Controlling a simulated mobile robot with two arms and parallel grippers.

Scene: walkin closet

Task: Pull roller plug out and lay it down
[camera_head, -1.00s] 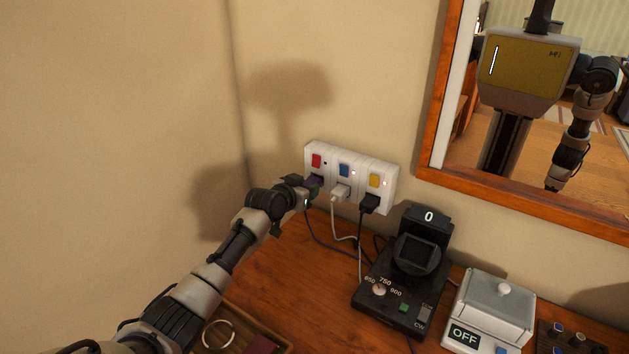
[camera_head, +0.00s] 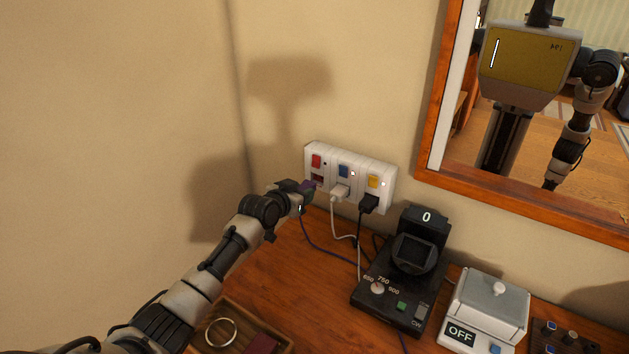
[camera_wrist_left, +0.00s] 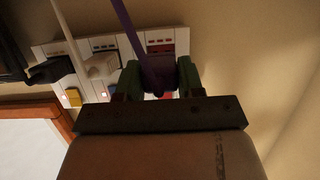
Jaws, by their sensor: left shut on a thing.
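My left gripper (camera_head: 300,188) is shut on the purple plug (camera_head: 307,186), just in front of the left socket of the white wall strip (camera_head: 331,163). The dark socket face under the red switch (camera_head: 316,161) shows beside the plug, which appears apart from it. In the left wrist view, the purple plug (camera_wrist_left: 160,76) sits between the green-tinted fingers. Its purple cord (camera_head: 320,246) hangs from the gripper down to the wooden top. My right gripper shows only as part of a reflected arm in the mirror.
A white plug (camera_head: 340,190) and a black plug (camera_head: 369,202) fill the other sockets. A black device (camera_head: 388,305), a white box reading OFF (camera_head: 490,310) and a control panel (camera_head: 562,338) stand right. A wooden tray (camera_head: 238,310) holds a ring (camera_head: 221,332). Bare wood (camera_head: 290,275) lies between.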

